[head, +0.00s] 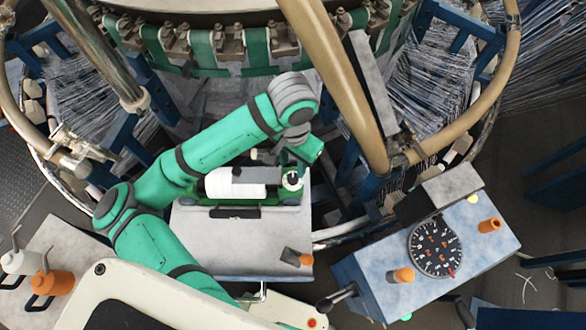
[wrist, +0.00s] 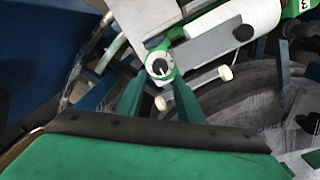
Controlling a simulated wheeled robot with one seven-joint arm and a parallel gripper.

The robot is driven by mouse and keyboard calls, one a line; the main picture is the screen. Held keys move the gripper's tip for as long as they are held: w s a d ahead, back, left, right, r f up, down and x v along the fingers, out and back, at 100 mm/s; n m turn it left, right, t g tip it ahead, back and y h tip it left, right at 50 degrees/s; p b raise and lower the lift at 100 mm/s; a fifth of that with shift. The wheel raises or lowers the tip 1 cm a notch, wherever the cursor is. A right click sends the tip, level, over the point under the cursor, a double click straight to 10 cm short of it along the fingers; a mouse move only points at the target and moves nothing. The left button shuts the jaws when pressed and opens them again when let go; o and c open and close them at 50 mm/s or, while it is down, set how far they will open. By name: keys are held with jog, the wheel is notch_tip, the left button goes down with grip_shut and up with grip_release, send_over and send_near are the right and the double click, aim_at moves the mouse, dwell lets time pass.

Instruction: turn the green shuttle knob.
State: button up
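The green shuttle (head: 222,212) lies on a grey table in the head view and carries a white spool (head: 237,182). Its knob (head: 292,180) is at the right end, a round white-faced piece with a dark centre and a green surround. In the wrist view the knob (wrist: 160,68) appears just beyond my gripper's fingertips, roughly centred between them. My gripper (wrist: 158,84) has its two green fingers apart with nothing held between them. Whether either finger touches the knob's surround cannot be told. In the head view my arm's wrist hides much of the fingers.
A blue-grey box with a black dial (head: 435,248) and orange knobs stands at right. A tan curved pipe (head: 340,85) and the loom's ring rise close behind my gripper.

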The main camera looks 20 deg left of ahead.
jog(key=shift+r, duration=2.05)
jog(key=shift+a+f, duration=0.1)
